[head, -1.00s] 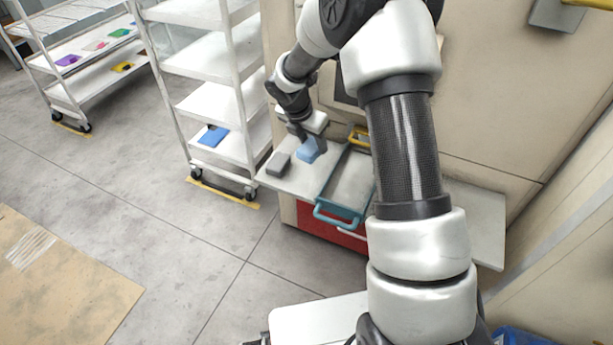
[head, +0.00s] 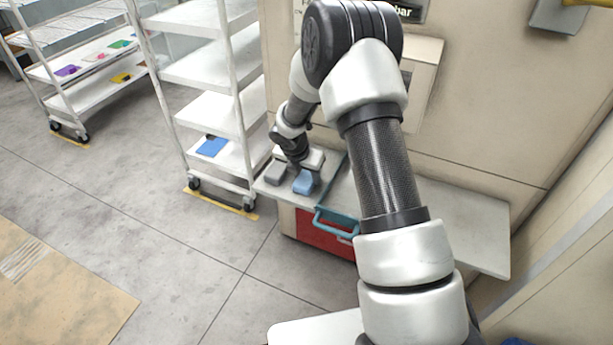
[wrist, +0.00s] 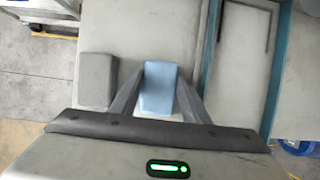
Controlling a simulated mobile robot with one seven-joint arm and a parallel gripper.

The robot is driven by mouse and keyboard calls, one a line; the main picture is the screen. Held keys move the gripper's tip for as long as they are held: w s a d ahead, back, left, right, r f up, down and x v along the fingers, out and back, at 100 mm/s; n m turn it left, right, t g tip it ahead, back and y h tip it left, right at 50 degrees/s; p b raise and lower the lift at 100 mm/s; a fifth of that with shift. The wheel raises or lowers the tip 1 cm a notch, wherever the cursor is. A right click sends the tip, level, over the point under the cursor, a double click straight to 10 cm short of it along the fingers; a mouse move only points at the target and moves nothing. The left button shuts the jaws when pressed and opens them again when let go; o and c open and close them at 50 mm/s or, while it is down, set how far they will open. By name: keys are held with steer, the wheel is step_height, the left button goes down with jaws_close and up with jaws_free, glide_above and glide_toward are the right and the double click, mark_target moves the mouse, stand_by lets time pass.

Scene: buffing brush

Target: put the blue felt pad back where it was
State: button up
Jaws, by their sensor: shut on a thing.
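My gripper (wrist: 160,90) is shut on a light blue block (wrist: 158,78), with one finger against each side. In the head view the block (head: 304,183) is at the left end of the pale ledge (head: 440,215), beside a grey block (head: 275,177). I cannot tell whether it touches the ledge. A flat, darker blue pad (head: 212,147) lies on the low shelf of the nearer white cart (head: 208,106). The pictures do not settle which blue thing is the felt pad.
A tray with a teal handle (head: 335,220) is right of the held block, partly behind my arm. A farther cart (head: 90,95) holds purple, pink, green and yellow flat pieces. The grey floor between the carts and ledge is clear.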

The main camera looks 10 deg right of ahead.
steer(key=o, duration=1)
